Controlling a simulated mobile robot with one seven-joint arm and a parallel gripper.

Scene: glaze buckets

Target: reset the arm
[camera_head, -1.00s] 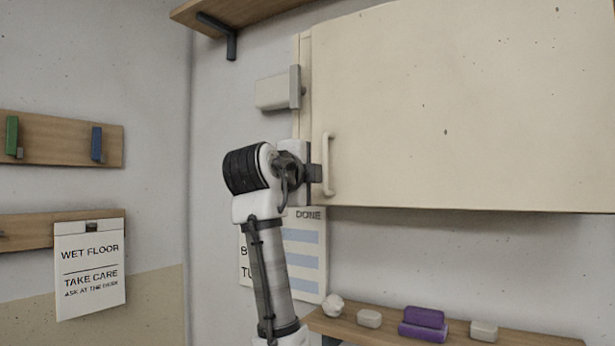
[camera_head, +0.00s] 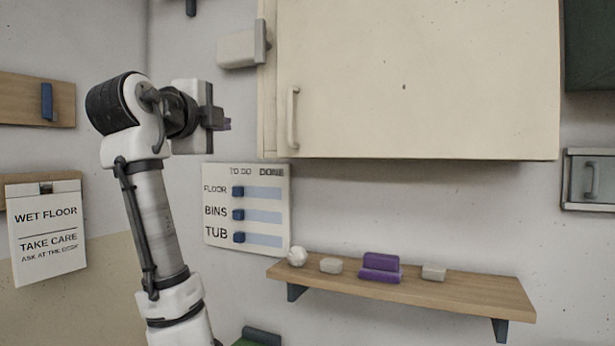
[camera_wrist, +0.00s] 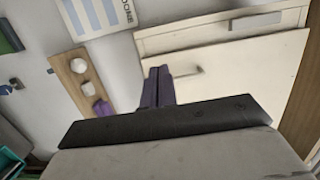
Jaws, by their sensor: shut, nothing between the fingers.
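My arm rises at the left of the head view, bent at a dark joint. My gripper (camera_head: 226,124) points right, in front of the wall and left of the cream cabinet (camera_head: 420,80). In the wrist view its two purplish fingers (camera_wrist: 158,86) lie side by side, shut with nothing between them. The cabinet handle (camera_head: 292,118) is apart from my gripper in the head view. The cabinet door looks shut.
A wooden shelf (camera_head: 470,290) below the cabinet carries a white ball (camera_head: 297,256), a purple block (camera_head: 380,262) and pale blocks (camera_head: 331,265). A chore board (camera_head: 262,193) and a wet floor sign (camera_head: 48,222) hang on the walls. A grey box (camera_head: 590,180) is at right.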

